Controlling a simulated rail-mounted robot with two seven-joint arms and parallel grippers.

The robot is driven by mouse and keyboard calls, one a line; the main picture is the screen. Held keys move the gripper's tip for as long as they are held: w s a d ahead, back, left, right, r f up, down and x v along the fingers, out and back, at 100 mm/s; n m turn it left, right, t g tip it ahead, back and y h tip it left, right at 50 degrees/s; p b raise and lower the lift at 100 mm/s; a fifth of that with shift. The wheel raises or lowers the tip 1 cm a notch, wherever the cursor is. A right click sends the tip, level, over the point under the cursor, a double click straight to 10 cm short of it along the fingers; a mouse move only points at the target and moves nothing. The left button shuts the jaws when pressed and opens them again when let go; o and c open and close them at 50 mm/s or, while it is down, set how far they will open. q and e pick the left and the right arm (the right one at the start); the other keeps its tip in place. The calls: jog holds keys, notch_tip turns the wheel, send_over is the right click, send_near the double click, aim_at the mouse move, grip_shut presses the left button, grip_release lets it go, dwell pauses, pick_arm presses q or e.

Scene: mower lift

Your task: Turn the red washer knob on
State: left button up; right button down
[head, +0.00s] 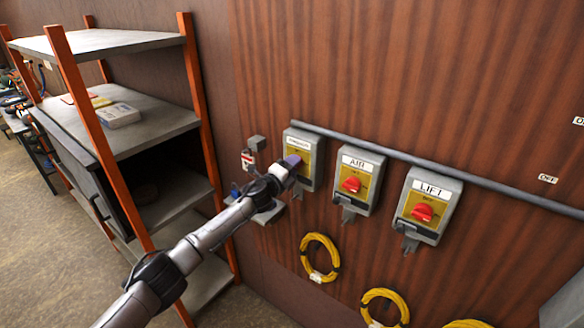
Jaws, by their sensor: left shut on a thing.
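The washer switch box (303,146) is the leftmost of three grey boxes with yellow faces on the wooden wall. Its label is too small to read clearly. My left gripper (291,164) is at the front of this box, shut on the washer knob. The gripper covers the knob, so its colour and angle are hidden. My right gripper is not in view.
The AIR box (357,163) and LIFT box (428,190), each with a red knob, hang to the right. A grey conduit (480,182) runs along the wall. Yellow coiled hoses (320,257) hang below. An orange-posted shelf (160,130) stands at left.

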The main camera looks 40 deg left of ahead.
pick_arm(q)
jog(key=o, duration=0.9)
jog(key=shift+s, duration=0.15)
jog(key=shift+s+d+f+b, duration=0.15)
jog(key=shift+s+b, duration=0.25)
jog(key=shift+s, duration=1.85)
jog(key=shift+s+a+f+b, duration=0.1)
jog(key=shift+s+f+b, duration=0.25)
jog(key=shift+s, duration=1.9)
jog(key=shift+s+d+f+b, duration=0.15)
jog(key=shift+s+b, duration=0.3)
jog(key=shift+s, duration=1.8)
